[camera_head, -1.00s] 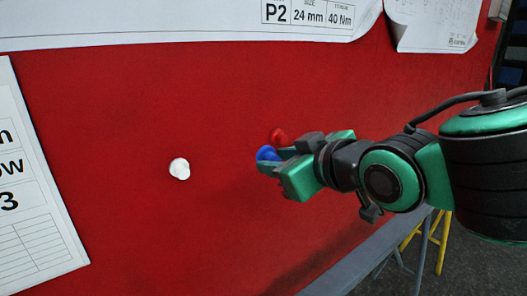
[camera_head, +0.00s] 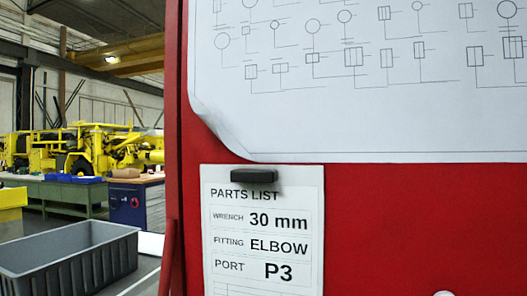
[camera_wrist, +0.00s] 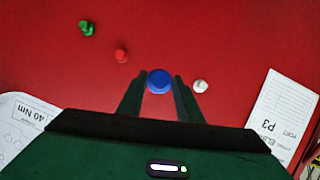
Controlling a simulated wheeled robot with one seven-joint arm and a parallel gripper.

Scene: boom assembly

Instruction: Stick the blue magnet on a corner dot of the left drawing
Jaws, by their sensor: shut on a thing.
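The blue magnet (camera_wrist: 159,80) shows in the wrist view, between the two fingertips of my gripper (camera_wrist: 159,76), which is shut on it. The red board lies behind it; whether the magnet touches the board cannot be told. In the head view a large white drawing (camera_head: 350,115) with circuit-like symbols hangs on the red board. Its lower left corner is curled up from the board. No corner dot can be made out; the drawing's top and right parts are out of view. My gripper is not in the head view.
A parts list (camera_head: 262,250) hangs below the drawing under a black magnet (camera_head: 253,177). Red (camera_wrist: 121,56), green (camera_wrist: 87,28) and white (camera_wrist: 200,86) magnets sit on the board near my gripper. A grey bin (camera_head: 75,262) stands left of the board.

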